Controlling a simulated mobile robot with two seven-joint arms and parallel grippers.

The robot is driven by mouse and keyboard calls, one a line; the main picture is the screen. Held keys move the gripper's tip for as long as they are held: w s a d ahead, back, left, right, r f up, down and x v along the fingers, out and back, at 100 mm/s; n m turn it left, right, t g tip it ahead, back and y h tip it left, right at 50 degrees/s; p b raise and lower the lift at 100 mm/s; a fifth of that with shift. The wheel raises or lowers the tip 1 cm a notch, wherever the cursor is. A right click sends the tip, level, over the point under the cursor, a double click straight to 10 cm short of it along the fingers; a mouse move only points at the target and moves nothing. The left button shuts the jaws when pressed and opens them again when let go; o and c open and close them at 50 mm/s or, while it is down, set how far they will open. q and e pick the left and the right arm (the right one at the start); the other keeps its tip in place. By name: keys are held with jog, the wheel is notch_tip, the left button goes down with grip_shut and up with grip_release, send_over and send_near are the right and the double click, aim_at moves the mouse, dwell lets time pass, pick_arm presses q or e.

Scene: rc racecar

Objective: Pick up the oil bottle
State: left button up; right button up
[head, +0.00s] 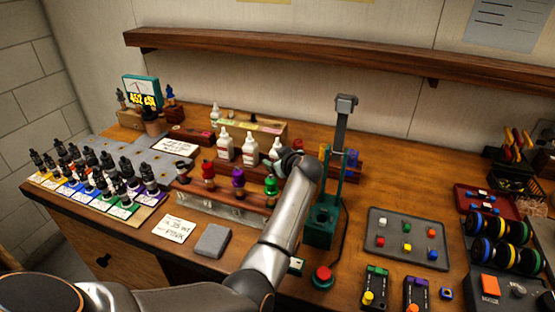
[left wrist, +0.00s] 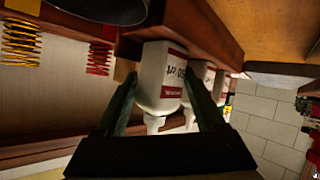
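Three white bottles with pointed caps stand in a row on a wooden rack in the head view: a left one (head: 225,145), a middle one (head: 250,149) and a right one (head: 276,148). I cannot read which is the oil bottle. In the left wrist view, the nearest white bottle (left wrist: 162,92), with a dark red label, appears upside down between the two fingers of my left gripper (left wrist: 160,80). The fingers are apart, with no clear grip. My right gripper is not in view.
A green stand (head: 321,222) rises close to the right of my left arm. A grey tray (head: 385,246) with small colored parts lies farther right. A wooden shelf (head: 300,56) runs along the wall.

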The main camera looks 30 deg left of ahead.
pick_arm(q)
jog(key=c, duration=0.9)
jog(key=shift+r, duration=0.15)
